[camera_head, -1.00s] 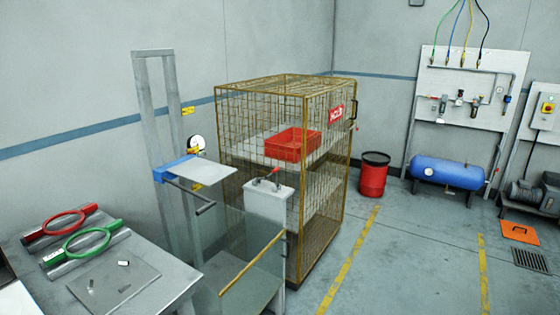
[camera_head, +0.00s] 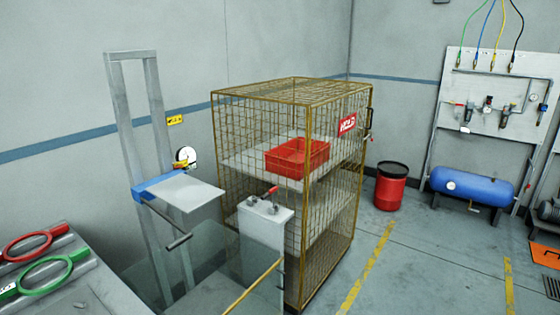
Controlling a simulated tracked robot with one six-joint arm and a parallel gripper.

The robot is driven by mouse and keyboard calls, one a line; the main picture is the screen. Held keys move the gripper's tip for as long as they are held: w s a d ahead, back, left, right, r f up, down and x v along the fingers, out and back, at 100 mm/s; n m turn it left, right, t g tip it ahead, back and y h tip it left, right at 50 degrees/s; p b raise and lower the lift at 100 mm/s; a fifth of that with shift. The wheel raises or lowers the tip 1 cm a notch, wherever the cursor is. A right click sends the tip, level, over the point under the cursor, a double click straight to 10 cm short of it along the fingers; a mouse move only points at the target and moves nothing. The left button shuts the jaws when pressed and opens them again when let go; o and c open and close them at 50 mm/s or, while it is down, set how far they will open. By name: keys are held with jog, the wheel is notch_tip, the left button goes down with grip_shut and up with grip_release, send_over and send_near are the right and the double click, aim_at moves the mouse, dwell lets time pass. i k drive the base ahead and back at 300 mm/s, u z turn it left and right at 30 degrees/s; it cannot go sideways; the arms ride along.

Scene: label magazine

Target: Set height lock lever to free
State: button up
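A grey upright frame (camera_head: 152,130) carries a blue carriage (camera_head: 163,186) with a flat pale plate (camera_head: 190,192). A rod with a dark grip (camera_head: 176,241) slants down to the right from under the carriage. A small red-tipped lever (camera_head: 272,190) stands tilted on top of a pale grey box (camera_head: 264,226), with metal fittings beside it. I cannot tell which of these is the height lock lever, and no free or locked marking is readable. A round dial gauge (camera_head: 187,156) sits behind the plate. My gripper is not in view.
A clear panel (camera_head: 215,268) with a yellow edge bar stands in front of the box. A wire cage (camera_head: 333,220) with a red tray (camera_head: 297,157) stands behind. A bench (camera_head: 75,290) with red and green rings is at lower left.

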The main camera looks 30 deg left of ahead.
aim_at(266, 195)
jog(key=z, duration=0.05)
jog(key=i, duration=1.15)
jog(key=u, duration=4.15)
